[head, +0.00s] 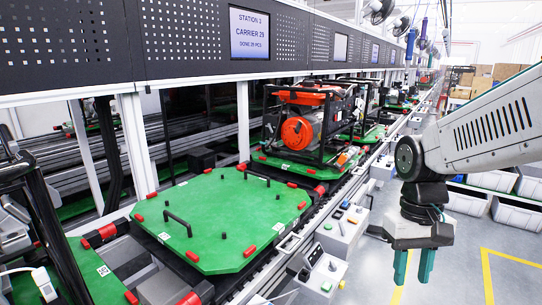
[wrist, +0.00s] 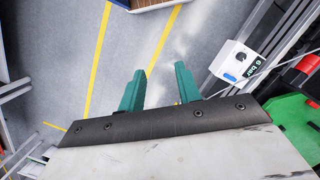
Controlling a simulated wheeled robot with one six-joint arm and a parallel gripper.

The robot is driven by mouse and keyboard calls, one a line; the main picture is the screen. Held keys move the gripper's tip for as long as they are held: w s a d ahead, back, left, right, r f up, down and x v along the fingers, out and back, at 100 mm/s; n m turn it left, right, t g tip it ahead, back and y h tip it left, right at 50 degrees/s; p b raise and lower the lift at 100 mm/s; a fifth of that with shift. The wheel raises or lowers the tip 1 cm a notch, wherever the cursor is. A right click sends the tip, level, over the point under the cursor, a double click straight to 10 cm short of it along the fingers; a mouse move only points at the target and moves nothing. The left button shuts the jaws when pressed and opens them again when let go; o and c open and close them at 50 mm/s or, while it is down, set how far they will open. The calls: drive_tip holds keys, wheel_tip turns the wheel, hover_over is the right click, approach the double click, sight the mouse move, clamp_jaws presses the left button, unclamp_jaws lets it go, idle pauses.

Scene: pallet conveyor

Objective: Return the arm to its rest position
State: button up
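My gripper (head: 413,266) hangs at the right in the head view, its two green fingers pointing down over the aisle floor. The fingers are apart with nothing between them. In the wrist view the gripper (wrist: 160,88) also shows open and empty, with grey floor and a yellow line beyond it. My arm comes in from the right edge and bends down at the wrist. The gripper is to the right of the conveyor and touches nothing.
A green carrier (head: 205,205) with handles and red corner pieces sits empty on the conveyor. Behind it, an orange-and-black generator (head: 300,125) stands on another carrier. Control boxes (head: 322,272) line the conveyor edge. Bins (head: 490,181) stand at the right; the aisle floor is clear.

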drive_tip(key=s+r+t, duration=0.3)
drive_tip(key=s+r, duration=0.2)
drive_tip(key=s, duration=0.8)
drive_tip(key=shift+d+t, duration=0.3)
drive_tip(key=shift+d, duration=0.15)
